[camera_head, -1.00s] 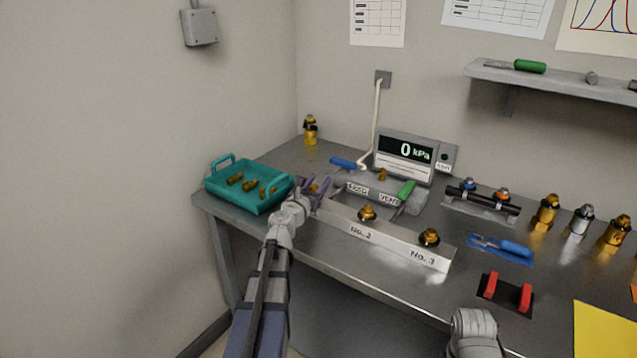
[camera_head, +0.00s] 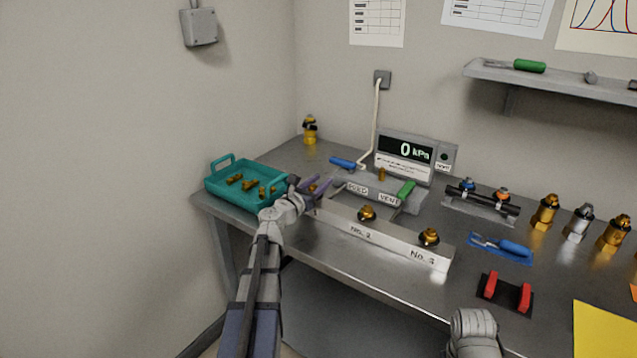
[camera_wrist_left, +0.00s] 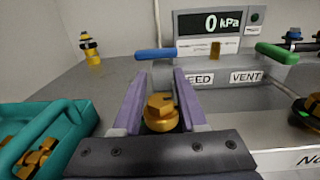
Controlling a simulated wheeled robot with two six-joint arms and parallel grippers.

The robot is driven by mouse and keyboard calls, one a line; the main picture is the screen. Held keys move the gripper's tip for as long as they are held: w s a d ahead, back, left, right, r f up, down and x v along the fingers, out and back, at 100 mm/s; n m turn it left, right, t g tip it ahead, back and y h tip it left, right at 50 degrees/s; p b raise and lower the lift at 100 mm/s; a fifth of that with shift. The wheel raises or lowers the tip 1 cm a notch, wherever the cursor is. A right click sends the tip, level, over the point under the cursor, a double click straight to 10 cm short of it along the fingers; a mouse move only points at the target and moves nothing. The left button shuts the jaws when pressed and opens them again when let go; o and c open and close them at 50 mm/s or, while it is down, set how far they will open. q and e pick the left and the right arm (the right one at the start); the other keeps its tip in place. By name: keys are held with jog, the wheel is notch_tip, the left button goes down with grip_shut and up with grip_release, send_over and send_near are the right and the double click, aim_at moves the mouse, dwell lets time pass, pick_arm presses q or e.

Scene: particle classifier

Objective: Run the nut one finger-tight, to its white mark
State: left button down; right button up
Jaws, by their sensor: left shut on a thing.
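The brass nut of station one (camera_wrist_left: 160,112) sits at the left end of the light rail (camera_head: 395,240). My left gripper (camera_head: 312,188) reaches it from the front left. Its purple fingers lie on both sides of the nut in the left wrist view (camera_wrist_left: 158,95), shut on it. A dark spot shows on the nut's top; I cannot make out a white mark. The fingers hide the nut's sides. The brass fittings No. 2 (camera_head: 367,213) and No. 3 (camera_head: 429,237) stand further right on the rail. My right gripper is not seen; only part of that arm shows at the bottom right.
A teal tray (camera_head: 222,194) with several brass parts stands close left of my left gripper. Behind the rail are a blue handle (camera_head: 346,163), a green handle (camera_head: 406,190) and a gauge reading 0 kPa (camera_head: 404,158). A red-and-black holder (camera_head: 506,294) stands right.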

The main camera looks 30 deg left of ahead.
pick_arm(q)
jog(key=m+h, duration=0.1)
jog(key=h, duration=0.1)
jog(key=m+g+h, duration=0.1)
jog(key=m+h, duration=0.2)
jog(key=h, duration=0.1)
jog(key=shift+d+g+h, duration=0.3)
jog(key=shift+d, duration=0.05)
jog(key=shift+s+d+m+g+h, duration=0.15)
jog(key=shift+d+m+g+h, duration=0.05)
jog(key=shift+m+g+h, duration=0.65)
jog(key=shift+s+d+m+g+h, duration=0.1)
jog(key=shift+d+m+g+h, duration=0.1)
jog(key=shift+m+g+h, duration=0.55)
jog(key=shift+s+d+m+g+h, duration=0.2)
jog(key=shift+m+g+h, duration=0.3)
jog(key=shift+m+h, duration=0.5)
jog(key=shift+h, duration=0.3)
jog(key=c, duration=0.7)
grip_release()
jog(key=shift+d+r, duration=0.1)
jog(key=shift+r, duration=0.05)
notch_tip(320, 180, up, 10)
jog(key=p, duration=1)
